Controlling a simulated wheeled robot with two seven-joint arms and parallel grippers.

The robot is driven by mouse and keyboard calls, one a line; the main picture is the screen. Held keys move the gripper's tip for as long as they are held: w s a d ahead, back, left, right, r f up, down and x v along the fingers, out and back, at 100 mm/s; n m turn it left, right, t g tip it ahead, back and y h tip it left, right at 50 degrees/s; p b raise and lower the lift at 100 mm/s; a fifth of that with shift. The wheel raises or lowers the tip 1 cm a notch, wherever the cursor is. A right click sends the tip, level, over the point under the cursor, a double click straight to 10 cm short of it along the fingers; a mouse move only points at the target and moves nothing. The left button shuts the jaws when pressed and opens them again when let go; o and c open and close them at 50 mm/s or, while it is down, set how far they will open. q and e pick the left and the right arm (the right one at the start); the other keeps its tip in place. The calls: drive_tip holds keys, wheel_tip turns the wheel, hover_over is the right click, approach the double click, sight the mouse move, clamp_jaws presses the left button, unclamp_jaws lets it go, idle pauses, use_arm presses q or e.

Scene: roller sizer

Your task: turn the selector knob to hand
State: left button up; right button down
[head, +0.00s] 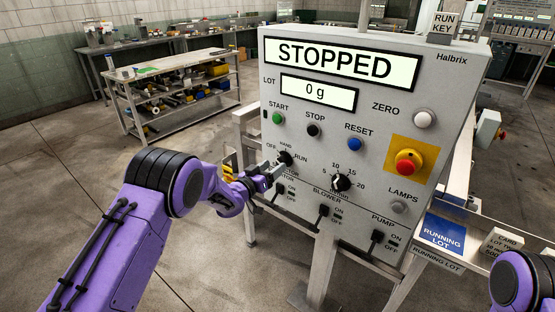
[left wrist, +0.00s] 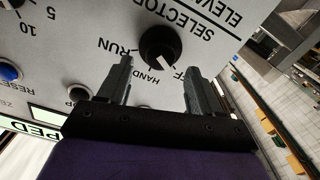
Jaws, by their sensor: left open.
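The black selector knob (head: 285,158) is on the grey control panel (head: 375,118), with OFF, HAND and RUN marked around it. In the left wrist view the knob (left wrist: 160,47) shows upside down, and its white pointer line appears aimed toward OFF. My left gripper (head: 277,172) is open in front of the panel at the knob's lower left. In the left wrist view its two fingers (left wrist: 150,75) point at the panel, either side of the HAND and OFF labels. The knob shows just beyond the fingertips; I cannot tell whether they touch it. My right gripper is out of view.
The display (head: 340,61) reads STOPPED. A green START button (head: 278,118), red emergency button (head: 408,162) and dial (head: 341,182) are near. Several switches, including the blower switch (head: 323,210), sit below the knob. A shelved bench (head: 180,62) stands behind.

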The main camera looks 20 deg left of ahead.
sight(279, 163)
use_arm(q)
drive_tip(key=shift+x, duration=1.8)
drive_tip(key=c, duration=1)
drive_tip(key=shift+c, duration=0.2)
drive_tip(key=shift+f, duration=0.1)
drive_tip(key=shift+f+m+b, duration=0.15)
drive_tip(key=shift+m+b, duration=0.25)
drive_tip(key=shift+s+d+m+b, duration=0.1)
drive_tip(key=shift+m+b, duration=2.65)
drive_tip(key=shift+b, duration=0.4)
drive_tip(key=shift+s+d+m+b, duration=0.1)
drive_tip(key=shift+d+m+b, duration=0.05)
drive_tip(key=shift+m+b, duration=2.8)
